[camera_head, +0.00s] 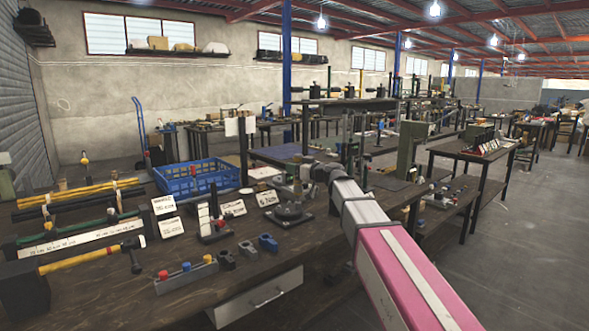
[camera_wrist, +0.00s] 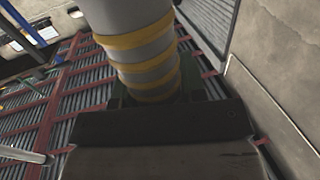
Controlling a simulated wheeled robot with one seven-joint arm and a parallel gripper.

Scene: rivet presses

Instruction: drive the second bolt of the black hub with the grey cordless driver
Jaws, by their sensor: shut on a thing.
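The black hub (camera_head: 289,212) sits on its dark square base on the workbench, just below the end of my arm in the head view. My gripper (camera_head: 303,177) is above the hub and small in this view. In the wrist view my gripper (camera_wrist: 158,100) is shut on the grey driver (camera_wrist: 135,25), a grey cylinder with yellow bands that fills the upper middle. The jaws and the driver's lower part hide each other there. I cannot make out the driver's tip or the hub's separate bolts, nor whether the tip touches the hub.
A blue crate (camera_head: 196,179) stands behind and left of the hub. Labelled cards (camera_head: 267,198), a small block with coloured knobs (camera_head: 186,275) and a yellow-handled hammer (camera_head: 85,258) lie on the wooden bench (camera_head: 130,300). A press frame stands just behind. Open floor lies at right.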

